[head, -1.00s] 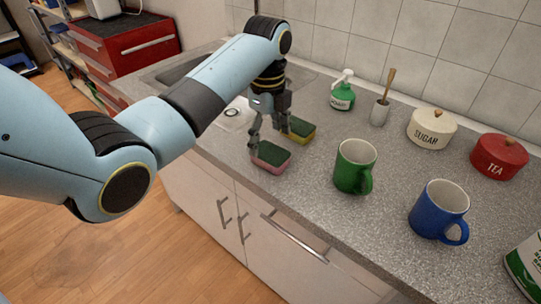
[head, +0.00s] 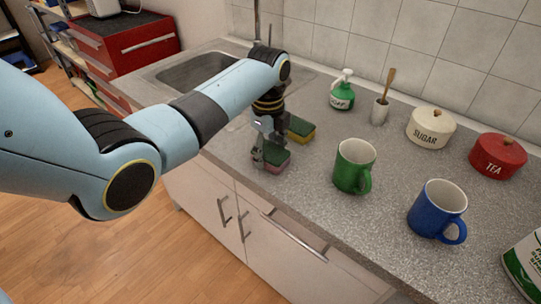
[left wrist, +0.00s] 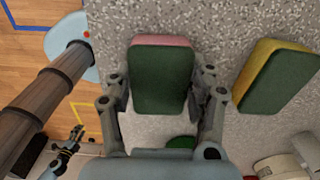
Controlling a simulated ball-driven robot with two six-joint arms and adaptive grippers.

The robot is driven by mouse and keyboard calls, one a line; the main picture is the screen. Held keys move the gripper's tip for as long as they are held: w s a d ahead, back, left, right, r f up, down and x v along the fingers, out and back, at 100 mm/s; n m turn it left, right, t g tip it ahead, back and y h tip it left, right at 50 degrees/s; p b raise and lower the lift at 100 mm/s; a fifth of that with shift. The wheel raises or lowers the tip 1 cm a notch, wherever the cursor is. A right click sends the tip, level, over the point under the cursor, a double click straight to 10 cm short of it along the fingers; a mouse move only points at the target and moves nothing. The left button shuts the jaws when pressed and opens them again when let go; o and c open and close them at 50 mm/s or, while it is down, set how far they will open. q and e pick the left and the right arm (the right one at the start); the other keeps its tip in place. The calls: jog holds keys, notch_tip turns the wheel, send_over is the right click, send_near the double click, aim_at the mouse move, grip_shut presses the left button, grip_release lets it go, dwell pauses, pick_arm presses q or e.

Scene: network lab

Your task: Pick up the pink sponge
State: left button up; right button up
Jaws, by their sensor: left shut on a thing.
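The pink sponge (head: 276,159) has a dark green top and a pink body, and is near the front edge of the counter. My left gripper (head: 270,152) comes down over it from above and is shut on it. In the left wrist view the pink sponge (left wrist: 162,78) lies between the two fingers of my left gripper (left wrist: 160,95), one on each side. The fingers hide part of the sponge in the head view. I cannot tell whether it touches the counter.
A yellow sponge (head: 301,129) with a green top lies just behind, and in the left wrist view (left wrist: 278,77) it is to the right. A green mug (head: 353,166) and a blue mug (head: 437,209) stand right. The sink (head: 195,70) is at the back left.

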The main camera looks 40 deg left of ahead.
aim_at(269, 150)
pick_arm(q)
jog(key=shift+r, duration=0.15)
jog(key=shift+r, duration=0.3)
notch_tip(269, 150, up, 3)
jog(key=shift+w+f, duration=0.1)
jog(key=s+d+r+p, duration=0.1)
jog(key=s+d+r, duration=0.5)
jog(key=s, duration=0.4)
jog(key=shift+d+r, duration=0.2)
jog(key=shift+r, duration=0.5)
